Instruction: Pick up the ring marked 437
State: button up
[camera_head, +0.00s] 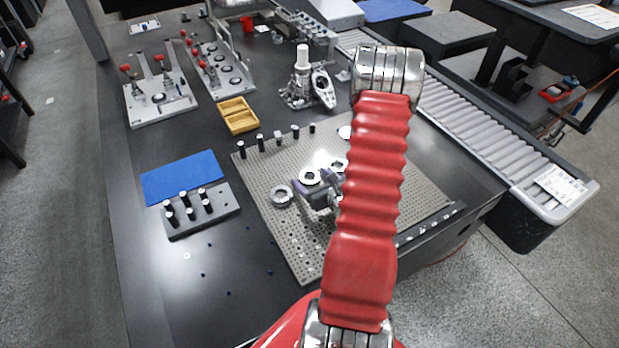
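Several rings lie on the perforated plate (275,235): a grey ring (282,196) at the left, a whiter ring (310,177) right of it, and another pale ring (339,165) farther back. A round pale piece (345,131) shows partly behind my red arm. No marking can be read at this size, so I cannot tell which ring is 437. My gripper (308,194) is low over the plate, between the grey ring and the other rings. My arm hides part of it, and its finger gap and any contact with a ring are unclear.
Black pegs with pale tops (261,142) line the plate's back left edge. A pin block (202,210), a blue mat (181,178) and a yellow tray (238,115) lie left of the plate. A white-topped fixture (302,75) stands behind. A roller conveyor (465,122) runs along the right.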

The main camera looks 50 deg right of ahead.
jog(key=shift+c, duration=0.2)
jog(key=c, duration=1.4)
jog(key=shift+r, duration=0.15)
jog(key=shift+c, duration=0.2)
notch_tip(320, 180, up, 10)
dwell(0.7)
